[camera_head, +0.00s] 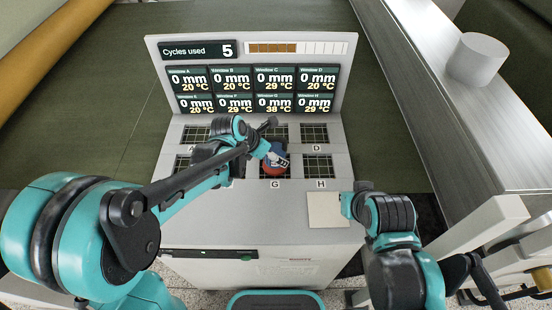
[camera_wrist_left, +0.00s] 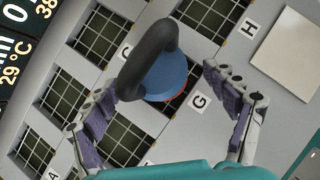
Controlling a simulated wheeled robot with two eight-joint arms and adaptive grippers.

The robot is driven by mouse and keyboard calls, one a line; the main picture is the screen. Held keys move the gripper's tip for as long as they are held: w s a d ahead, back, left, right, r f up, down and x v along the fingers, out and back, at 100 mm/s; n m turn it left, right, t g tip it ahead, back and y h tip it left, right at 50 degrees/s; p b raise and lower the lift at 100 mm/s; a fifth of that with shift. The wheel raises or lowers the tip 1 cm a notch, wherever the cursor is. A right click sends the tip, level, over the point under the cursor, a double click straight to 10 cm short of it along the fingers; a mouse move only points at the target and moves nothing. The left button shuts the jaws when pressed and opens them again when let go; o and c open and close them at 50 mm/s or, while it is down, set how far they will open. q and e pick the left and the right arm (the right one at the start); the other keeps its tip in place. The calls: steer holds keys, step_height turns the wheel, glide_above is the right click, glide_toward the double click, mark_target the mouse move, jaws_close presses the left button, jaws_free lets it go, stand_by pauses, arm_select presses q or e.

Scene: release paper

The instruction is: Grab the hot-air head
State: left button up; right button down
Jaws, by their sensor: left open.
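The hot-air head (camera_head: 275,163) stands at window G on the grey panel. It has a blue body with a red lower edge, partly covered by my left gripper in the head view. In the left wrist view the hot-air head (camera_wrist_left: 168,78) shows a thick black handle over its top. My left gripper (camera_wrist_left: 160,83) is open, with one finger on each side of the head and visible gaps between. In the head view my left gripper (camera_head: 276,156) is right over it. My right gripper (camera_head: 347,204) is beside a pale square pad; its fingers are too unclear to read.
The panel (camera_head: 190,210) has several gridded windows with letter labels. A display board (camera_head: 250,68) rises behind, reading 5 cycles used and 38 °C at window G. The pale pad (camera_head: 325,212) lies at front right. A white cylinder (camera_head: 477,58) stands on the right ledge.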

arm_select(q)
steer(key=b+x, duration=0.1)
steer(key=x, duration=0.3)
steer(key=shift+a+f, duration=0.1)
steer(key=shift+a, duration=0.05)
steer(key=c, duration=2)
jaws_close()
